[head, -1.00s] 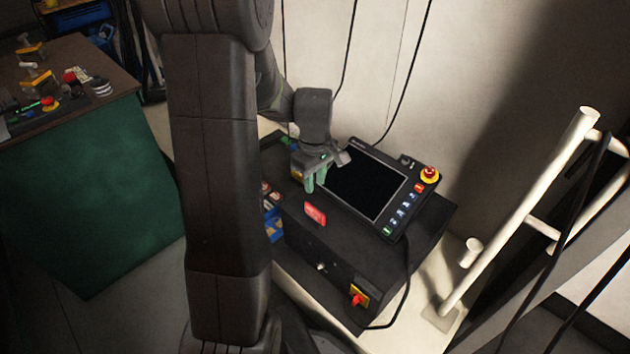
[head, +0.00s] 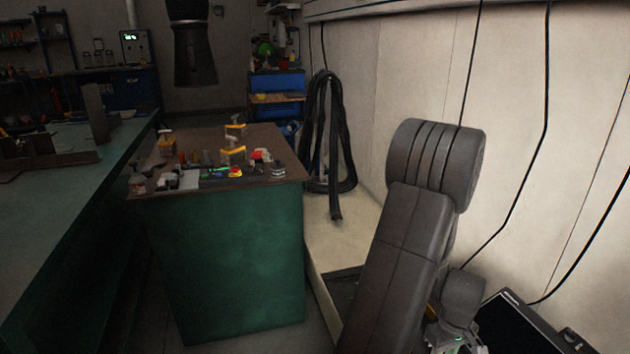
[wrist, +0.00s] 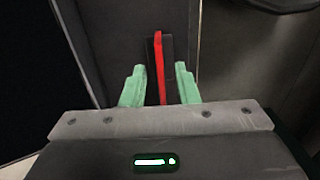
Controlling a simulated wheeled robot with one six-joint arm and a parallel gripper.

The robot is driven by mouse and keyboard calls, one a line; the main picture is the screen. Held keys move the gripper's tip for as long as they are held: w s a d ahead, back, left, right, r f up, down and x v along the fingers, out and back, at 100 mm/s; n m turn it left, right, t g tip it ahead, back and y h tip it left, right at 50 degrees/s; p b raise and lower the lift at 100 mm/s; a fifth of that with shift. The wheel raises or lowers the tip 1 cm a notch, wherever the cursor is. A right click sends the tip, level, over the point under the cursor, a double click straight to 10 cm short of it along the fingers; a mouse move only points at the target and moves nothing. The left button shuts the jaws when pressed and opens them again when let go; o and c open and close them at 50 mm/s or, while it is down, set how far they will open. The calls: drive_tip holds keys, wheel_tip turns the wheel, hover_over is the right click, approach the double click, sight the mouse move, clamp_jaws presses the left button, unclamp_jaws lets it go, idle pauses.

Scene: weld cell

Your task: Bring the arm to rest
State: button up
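My gripper (wrist: 160,88) shows in the wrist view with its two green fingers apart. Between them in the picture is an upright red strip (wrist: 159,65) on a narrow black piece. Gaps show on both sides of it, so the fingers do not appear to clasp it; its depth is unclear. In the head view my arm is folded at the right, its elbow raised and the forearm slanting down.
A green-sided bench (head: 230,265) with several small tools stands left of my arm. A long bench (head: 60,210) is at far left. Black hoses (head: 325,140) hang by the pale wall (head: 400,70), with loose cables at right. Bare floor lies between the benches.

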drive_tip(key=shift+r, duration=1.35)
drive_tip(key=shift+f, duration=0.1)
